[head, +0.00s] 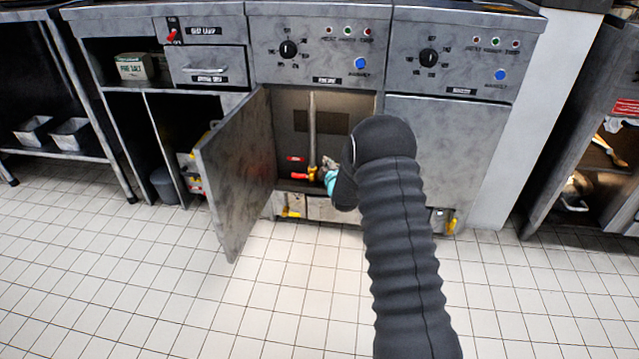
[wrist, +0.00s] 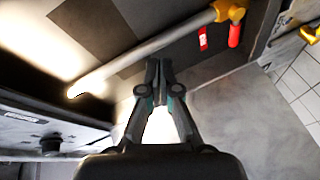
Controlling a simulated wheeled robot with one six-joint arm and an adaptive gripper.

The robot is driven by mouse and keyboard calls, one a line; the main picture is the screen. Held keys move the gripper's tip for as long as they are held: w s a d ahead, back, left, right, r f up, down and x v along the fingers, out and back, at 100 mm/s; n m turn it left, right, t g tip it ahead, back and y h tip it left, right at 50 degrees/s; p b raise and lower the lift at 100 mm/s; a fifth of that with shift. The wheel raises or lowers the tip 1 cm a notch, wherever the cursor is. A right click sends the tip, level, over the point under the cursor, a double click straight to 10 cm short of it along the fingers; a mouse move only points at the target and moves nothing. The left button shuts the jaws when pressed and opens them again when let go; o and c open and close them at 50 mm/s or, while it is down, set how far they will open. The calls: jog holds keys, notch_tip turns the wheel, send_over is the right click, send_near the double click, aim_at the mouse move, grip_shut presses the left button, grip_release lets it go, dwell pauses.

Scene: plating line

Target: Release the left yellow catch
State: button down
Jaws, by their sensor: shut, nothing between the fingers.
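The left yellow catch (head: 291,212) is on the low panel beneath the open cabinet, at its left end. In the wrist view a yellow piece (wrist: 311,33) at the top right edge looks like this catch, cut off by the frame. My gripper (wrist: 158,70) is shut and empty. In the head view my gripper (head: 328,168) is in the cabinet opening, above and right of the catch and apart from it. My arm hides part of the opening's right side.
The cabinet door (head: 236,170) stands open to the left. Inside are a pale upright pipe (head: 312,125), a yellow fitting with a red handle (head: 300,176) and a red tag (head: 295,159). Another yellow catch (head: 452,224) is at the right. The tiled floor in front is clear.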

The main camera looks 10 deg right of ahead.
notch_tip(320, 180, down, 16)
jog(key=n+t, duration=0.2)
jog(key=n, duration=0.1)
jog(key=shift+s+r+t+y, duration=0.15)
jog(key=shift+s+t+y, duration=0.15)
jog(key=shift+s+y, duration=0.15)
jog(key=shift+w+a+b, duration=0.15)
jog(key=shift+b, duration=0.15)
jog(key=w, duration=0.9)
jog(key=shift+w+a+r+b, duration=0.25)
jog(key=shift+w+a+b, duration=0.1)
jog(key=shift+a+b, duration=0.05)
jog(key=shift+s+d+b, duration=0.3)
jog(key=shift+d, duration=0.6)
jog(key=shift+s+d+b, duration=0.25)
jog(key=shift+d, duration=0.65)
